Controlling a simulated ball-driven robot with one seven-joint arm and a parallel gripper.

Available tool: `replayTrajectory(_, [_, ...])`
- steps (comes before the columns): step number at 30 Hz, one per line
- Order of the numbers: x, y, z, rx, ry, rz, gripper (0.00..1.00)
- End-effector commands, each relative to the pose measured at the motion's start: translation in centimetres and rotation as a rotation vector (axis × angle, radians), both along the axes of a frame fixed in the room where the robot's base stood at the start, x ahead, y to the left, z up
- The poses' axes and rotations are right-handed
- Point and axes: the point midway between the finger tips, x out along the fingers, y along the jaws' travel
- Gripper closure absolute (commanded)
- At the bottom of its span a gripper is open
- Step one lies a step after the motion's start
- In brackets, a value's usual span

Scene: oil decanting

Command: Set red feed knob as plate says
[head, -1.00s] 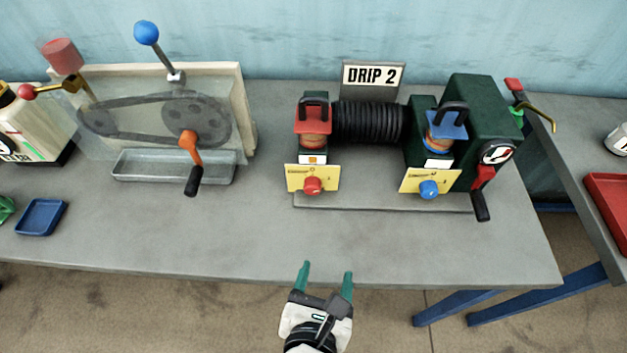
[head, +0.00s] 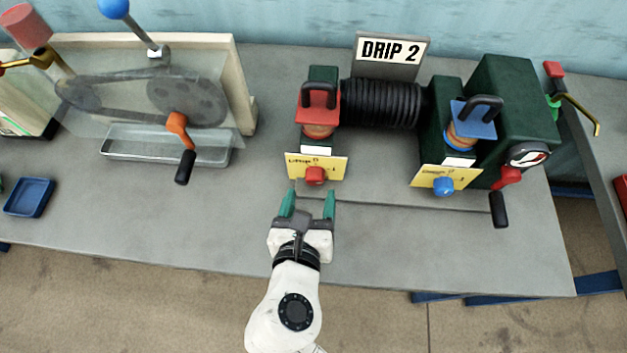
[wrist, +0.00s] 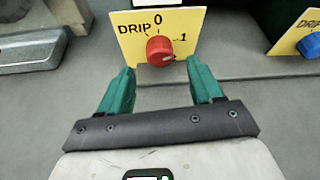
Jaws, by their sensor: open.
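The red feed knob (head: 315,176) sits on a yellow dial card (head: 331,162) at the front of the left green unit. In the wrist view the red knob (wrist: 160,50) stands under the marks DRIP, 0 and 1; a mark below is mostly hidden, and I cannot tell the pointer's setting. The plate (head: 390,50) behind the machine reads DRIP 2. My gripper (head: 309,197) is open and empty, just in front of the knob, apart from it. In the wrist view its green fingertips (wrist: 158,75) lie left and right below the knob.
A blue knob (head: 443,186) on a similar yellow card is to the right, with a black-handled crank (head: 500,208) beyond it. A belt rig with an orange crank (head: 178,125) and a metal tray (head: 170,147) stand left. The bench front between them is clear.

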Motion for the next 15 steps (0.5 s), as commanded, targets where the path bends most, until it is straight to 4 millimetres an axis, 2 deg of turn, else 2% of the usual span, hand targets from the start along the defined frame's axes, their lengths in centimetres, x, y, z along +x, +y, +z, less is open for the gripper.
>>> replayTrajectory(6, [3.0, -0.3, -1.2, 0.000, 0.000, -0.001, 0.35])
replayTrajectory(15, [4.2, -0.5, -1.7, 0.000, 0.000, 0.000, 0.35])
